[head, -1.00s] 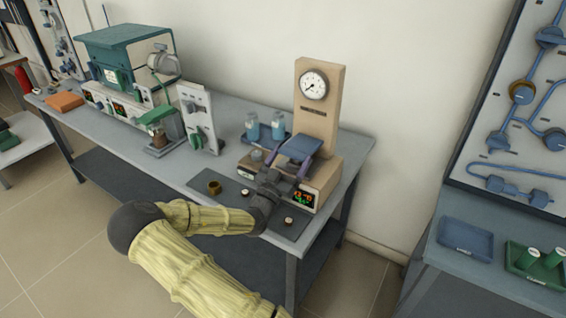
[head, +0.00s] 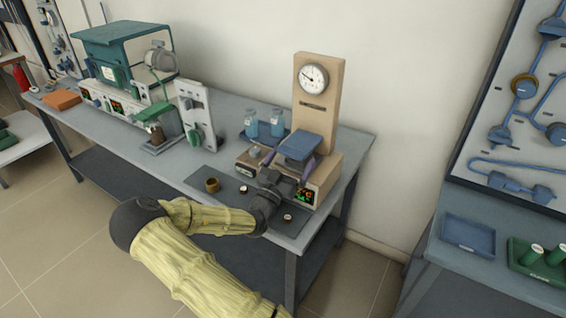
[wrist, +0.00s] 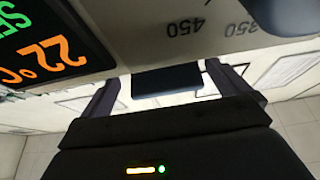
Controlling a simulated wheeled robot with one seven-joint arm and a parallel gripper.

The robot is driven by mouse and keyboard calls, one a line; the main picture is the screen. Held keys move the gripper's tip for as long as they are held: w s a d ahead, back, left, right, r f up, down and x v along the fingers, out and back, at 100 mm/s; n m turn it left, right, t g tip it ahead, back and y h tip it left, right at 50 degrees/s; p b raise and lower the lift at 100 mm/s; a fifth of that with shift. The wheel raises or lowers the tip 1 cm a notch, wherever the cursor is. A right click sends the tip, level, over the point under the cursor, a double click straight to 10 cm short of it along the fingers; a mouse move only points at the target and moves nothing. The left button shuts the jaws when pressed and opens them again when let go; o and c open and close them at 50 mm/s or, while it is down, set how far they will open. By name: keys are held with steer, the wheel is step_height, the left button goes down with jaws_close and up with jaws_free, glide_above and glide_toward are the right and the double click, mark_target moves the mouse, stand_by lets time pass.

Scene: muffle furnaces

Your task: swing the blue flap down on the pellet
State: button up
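The blue flap (head: 301,147) is on the beige press-like machine (head: 326,176), below its gauge tower, and looks tilted up. In the wrist view a dark blue panel (wrist: 167,80), likely the flap, shows between my fingers. My gripper (head: 288,165) is at the machine's front, its purple fingers spread on either side below the flap. In the wrist view my gripper (wrist: 168,88) is open, with a wide gap between the fingers. I cannot tell whether it touches the flap. The pellet cannot be made out under the flap and my gripper.
A dark mat (head: 228,188) holds a brass ring (head: 212,185) and small round pieces (head: 287,218). Two blue bottles (head: 278,124) stand left of the gauge tower (head: 318,105). A white panel (head: 195,115) with a green knob stands further left.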

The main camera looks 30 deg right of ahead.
steer(key=shift+r, duration=0.1)
step_height(320, 180, up, 9)
steer(key=shift+w+r+p, duration=0.1)
steer(key=shift+p, duration=0.55)
steer(key=shift+a+r, duration=0.25)
steer(key=shift+r, duration=0.1)
steer(key=shift+d, duration=0.35)
steer(key=shift+s+a, duration=0.1)
steer(key=shift+s, duration=0.1)
steer(key=shift+w, duration=0.1)
